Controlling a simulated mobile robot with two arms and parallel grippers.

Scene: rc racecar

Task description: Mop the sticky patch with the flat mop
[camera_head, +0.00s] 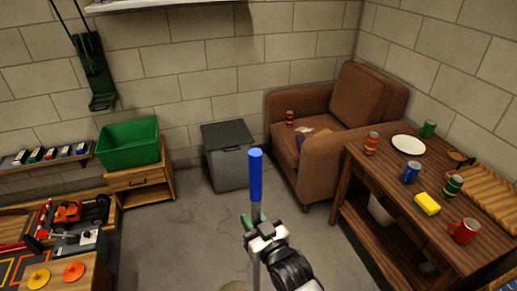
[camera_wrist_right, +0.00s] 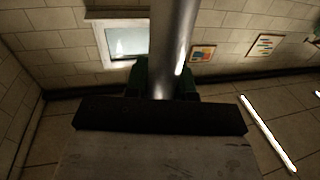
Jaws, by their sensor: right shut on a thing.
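The flat mop stands roughly upright in front of me, with a blue grip (camera_head: 256,176) at the top of its grey pole. My right gripper (camera_head: 256,232) is shut around the pole below the blue grip. In the right wrist view the metal pole (camera_wrist_right: 174,45) runs between the green fingers of the right gripper (camera_wrist_right: 160,82). The mop's flat head is not visible in the head view. My left gripper is not in view.
A grey lidded bin (camera_head: 228,165) stands by the back wall. A brown armchair (camera_head: 318,170) and a wooden table (camera_head: 385,185) with several cans and a plate are at right. A green crate (camera_head: 128,146) sits on a small cabinet (camera_head: 140,186) at left. Bare floor lies between.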

